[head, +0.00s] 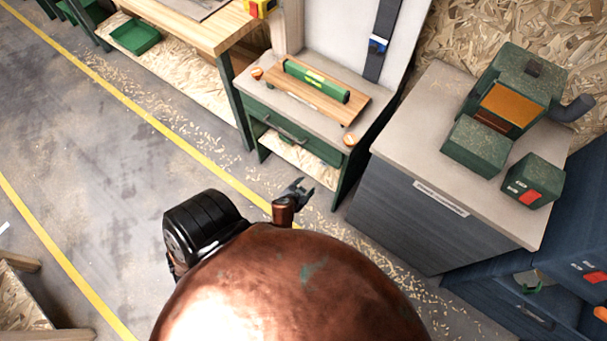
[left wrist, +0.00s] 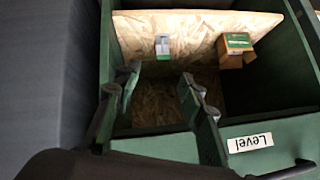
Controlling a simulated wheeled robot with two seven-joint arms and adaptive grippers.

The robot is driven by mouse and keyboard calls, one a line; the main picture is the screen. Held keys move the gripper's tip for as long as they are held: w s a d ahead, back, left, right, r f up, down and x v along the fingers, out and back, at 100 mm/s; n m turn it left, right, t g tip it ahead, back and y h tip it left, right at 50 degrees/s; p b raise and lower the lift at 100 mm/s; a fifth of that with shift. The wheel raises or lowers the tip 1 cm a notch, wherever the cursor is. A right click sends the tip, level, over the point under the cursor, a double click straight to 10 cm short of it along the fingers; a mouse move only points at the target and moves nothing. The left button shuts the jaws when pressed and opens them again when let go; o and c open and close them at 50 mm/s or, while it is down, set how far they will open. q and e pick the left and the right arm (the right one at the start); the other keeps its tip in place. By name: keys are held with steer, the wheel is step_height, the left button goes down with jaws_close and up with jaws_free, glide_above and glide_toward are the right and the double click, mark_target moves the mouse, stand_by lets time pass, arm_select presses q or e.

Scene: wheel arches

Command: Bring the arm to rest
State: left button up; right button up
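My left gripper (head: 301,188) shows in the head view just past the copper-coloured dome of my own body. It is over the floor in front of the small green cabinet (head: 296,131), apart from it. In the left wrist view its two fingers (left wrist: 160,90) are spread with nothing between them. Behind them is a green-walled compartment with chipboard panels. My black and copper arm parts show beside the dome, and the dome hides much of the arm. My right gripper is in neither view.
A green level (head: 317,81) lies on a wooden board on the cabinet. A grey counter (head: 415,125) with green boxes stands right; a workbench (head: 205,30) stands back left. The left wrist view shows a front labelled "Level" (left wrist: 250,142) and a small carton (left wrist: 235,50).

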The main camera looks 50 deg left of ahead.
arm_select(q)
steer(key=shift+s+f, duration=0.2)
steer(key=shift+f, duration=0.05)
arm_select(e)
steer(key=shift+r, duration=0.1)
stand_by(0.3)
